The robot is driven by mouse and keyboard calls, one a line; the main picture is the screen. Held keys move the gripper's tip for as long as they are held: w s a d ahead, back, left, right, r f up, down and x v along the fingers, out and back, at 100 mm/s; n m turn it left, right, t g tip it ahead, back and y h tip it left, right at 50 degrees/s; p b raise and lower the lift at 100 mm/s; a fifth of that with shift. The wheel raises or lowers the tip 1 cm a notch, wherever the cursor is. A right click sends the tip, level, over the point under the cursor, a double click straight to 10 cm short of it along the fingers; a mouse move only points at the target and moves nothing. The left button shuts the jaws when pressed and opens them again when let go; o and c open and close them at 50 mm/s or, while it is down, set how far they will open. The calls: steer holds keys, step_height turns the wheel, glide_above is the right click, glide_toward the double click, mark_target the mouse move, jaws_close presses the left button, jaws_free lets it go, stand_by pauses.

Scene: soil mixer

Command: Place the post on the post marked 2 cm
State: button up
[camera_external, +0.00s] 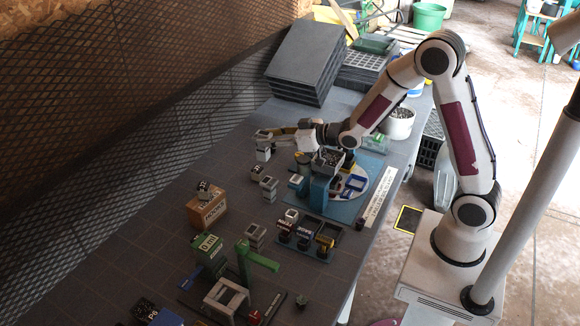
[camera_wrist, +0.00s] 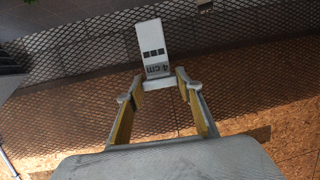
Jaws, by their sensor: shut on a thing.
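My gripper (camera_external: 268,135) reaches left over the table and is shut on a pale post (camera_external: 263,153), which hangs below the fingertips. In the wrist view the post (camera_wrist: 152,45) is white with dark squares and a grey end marked "4 cm", between the fingertips (camera_wrist: 160,86). Several similar grey-white posts stand on the table, one (camera_external: 258,172) just below the held post, one (camera_external: 269,187) beside it and one (camera_external: 255,236) nearer the front. Their markings are too small to read, so I cannot tell which is marked 2 cm. The held post looks apart from them.
A wooden box (camera_external: 207,211) with a small block on top stands left. A green post-like device (camera_external: 258,260) and a rack of coloured pieces (camera_external: 306,238) stand in front. A blue board (camera_external: 345,205) lies right. A mesh wall (camera_external: 120,120) borders the table's left.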

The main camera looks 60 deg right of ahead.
steer(key=shift+d+f+m+h, duration=0.3)
steer(key=shift+d+h, duration=0.1)
steer(key=shift+d, duration=0.15)
steer(key=shift+d+f+m+h, duration=0.25)
steer(key=shift+d+h, duration=0.15)
steer(key=shift+d, duration=0.15)
steer(key=shift+f, duration=0.1)
steer(key=shift+f, duration=2.85)
steer(key=shift+f, duration=2.05)
steer(key=shift+s+f, duration=0.1)
